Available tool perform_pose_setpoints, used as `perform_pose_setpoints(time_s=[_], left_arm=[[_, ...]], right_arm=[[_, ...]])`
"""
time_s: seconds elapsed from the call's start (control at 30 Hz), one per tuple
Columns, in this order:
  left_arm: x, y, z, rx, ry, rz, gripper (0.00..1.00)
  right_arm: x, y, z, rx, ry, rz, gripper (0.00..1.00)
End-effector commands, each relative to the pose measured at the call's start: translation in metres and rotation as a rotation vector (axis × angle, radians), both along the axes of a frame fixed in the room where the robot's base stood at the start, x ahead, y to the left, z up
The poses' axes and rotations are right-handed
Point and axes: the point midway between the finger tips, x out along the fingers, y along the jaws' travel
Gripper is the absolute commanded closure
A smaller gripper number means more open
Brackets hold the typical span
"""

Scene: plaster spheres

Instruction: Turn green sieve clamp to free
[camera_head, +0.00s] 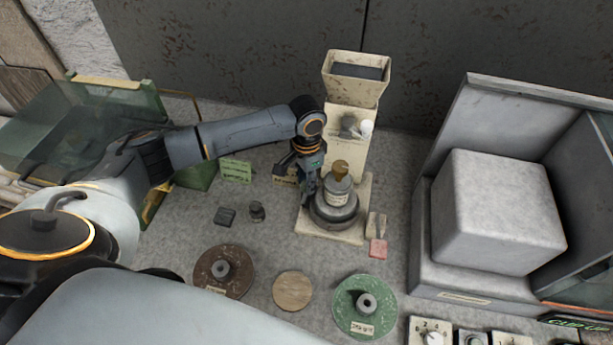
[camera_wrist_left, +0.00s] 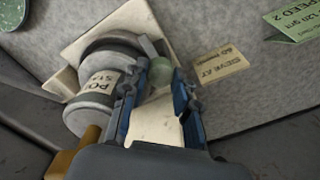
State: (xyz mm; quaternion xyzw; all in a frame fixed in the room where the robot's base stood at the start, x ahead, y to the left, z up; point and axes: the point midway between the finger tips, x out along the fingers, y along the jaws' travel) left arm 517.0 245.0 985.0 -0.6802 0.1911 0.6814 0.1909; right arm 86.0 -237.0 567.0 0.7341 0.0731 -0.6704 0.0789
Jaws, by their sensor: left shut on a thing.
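The cream mill with a hopper (camera_head: 356,90) stands at the back centre. On its base sits a grey round body with a labelled canister (camera_head: 337,186) and an amber knob on top; the canister also shows in the left wrist view (camera_wrist_left: 92,103). My left gripper (camera_head: 309,183) is at the left side of this body. In the left wrist view its blue fingers (camera_wrist_left: 158,82) are shut on a small pale green rounded part (camera_wrist_left: 160,70), which looks like the green sieve clamp. The fingers partly hide it, and its turn position cannot be told. My right gripper is not in view.
A sieve label (camera_wrist_left: 221,65) lies beside the mill. A green sign (camera_head: 235,171) and small dark weights (camera_head: 257,211) stand left. Brown (camera_head: 240,264), wooden (camera_head: 292,291) and green (camera_head: 347,313) discs lie in front. A grey open box with a block (camera_head: 497,210) fills the right.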

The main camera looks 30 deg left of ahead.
Motion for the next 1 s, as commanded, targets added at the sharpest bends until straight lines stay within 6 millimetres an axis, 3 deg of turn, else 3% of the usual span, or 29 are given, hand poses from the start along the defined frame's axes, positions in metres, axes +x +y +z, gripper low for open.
perform_pose_setpoints(time_s=[0.17, 0.2, 0.3, 0.67, 0.77, 1.0], left_arm=[[0.001, 0.000, 0.000, -0.002, -0.003, -0.001, 1.00], [0.001, 0.000, 0.000, -0.001, -0.003, -0.001, 0.67], [0.001, 0.000, 0.000, -0.001, -0.003, -0.001, 0.48], [0.001, 0.000, 0.004, -0.002, -0.003, 0.000, 0.48], [0.002, 0.000, 0.015, -0.001, -0.004, 0.000, 0.48], [0.002, 0.000, 0.066, -0.001, -0.008, -0.001, 0.48]], right_arm=[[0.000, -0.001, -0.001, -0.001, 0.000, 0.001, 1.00], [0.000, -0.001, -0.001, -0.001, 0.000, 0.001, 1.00], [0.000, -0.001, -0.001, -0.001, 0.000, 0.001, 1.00], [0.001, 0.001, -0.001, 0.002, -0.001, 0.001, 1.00], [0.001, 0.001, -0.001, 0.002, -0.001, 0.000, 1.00], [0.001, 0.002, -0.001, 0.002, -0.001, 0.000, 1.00]])
